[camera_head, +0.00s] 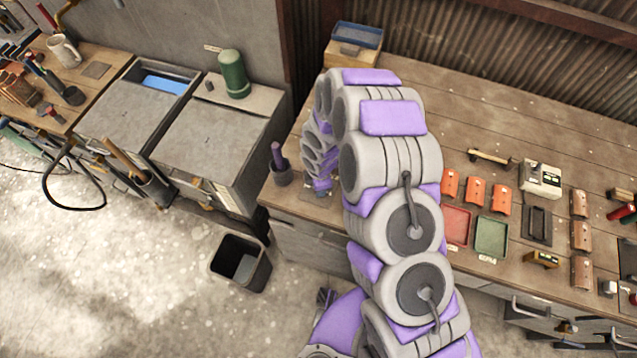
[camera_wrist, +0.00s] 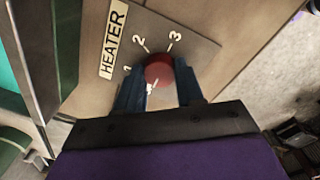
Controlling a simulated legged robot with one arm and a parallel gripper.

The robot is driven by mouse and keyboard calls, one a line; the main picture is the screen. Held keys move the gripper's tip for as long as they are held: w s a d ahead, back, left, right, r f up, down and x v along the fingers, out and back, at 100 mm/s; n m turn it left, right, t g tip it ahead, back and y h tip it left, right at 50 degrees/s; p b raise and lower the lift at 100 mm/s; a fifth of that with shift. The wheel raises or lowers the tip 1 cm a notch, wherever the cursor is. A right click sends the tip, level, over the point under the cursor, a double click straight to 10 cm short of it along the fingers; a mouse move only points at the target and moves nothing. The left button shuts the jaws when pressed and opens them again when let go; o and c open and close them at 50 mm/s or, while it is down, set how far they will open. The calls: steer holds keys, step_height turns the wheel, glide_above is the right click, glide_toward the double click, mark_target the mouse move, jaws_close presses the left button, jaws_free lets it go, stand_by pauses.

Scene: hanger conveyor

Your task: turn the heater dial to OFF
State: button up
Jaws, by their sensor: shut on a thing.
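The heater dial (camera_wrist: 158,68) is a round red knob on a grey plate (camera_wrist: 200,45) in the wrist view. The plate carries the white numbers 1, 2 and 3, and a HEATER label (camera_wrist: 113,38) is beside it. My gripper (camera_wrist: 160,92) has its two blue fingers on either side of the dial and is shut on it. A small white mark shows low on the dial between the fingers; I cannot tell for certain where the dial points. No OFF mark can be made out. In the head view my bent arm hides the gripper and dial.
In the head view the wooden bench (camera_head: 450,110) holds red and green trays (camera_head: 491,237), a hammer (camera_head: 492,158) and a white box (camera_head: 541,179). A dark cup (camera_head: 282,172) stands at its left end. A black bin (camera_head: 241,262) is on the floor.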

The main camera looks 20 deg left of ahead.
steer(key=shift+w+a+r, duration=0.1)
steer(key=shift+w+r, duration=0.05)
steer(key=shift+w, duration=0.05)
steer(key=o, duration=0.8)
steer(key=shift+o, duration=1.2)
steer(key=shift+s, duration=0.1)
step_height(320, 180, up, 17)
steer(key=shift+s+d, duration=0.25)
steer(key=shift+s, duration=0.1)
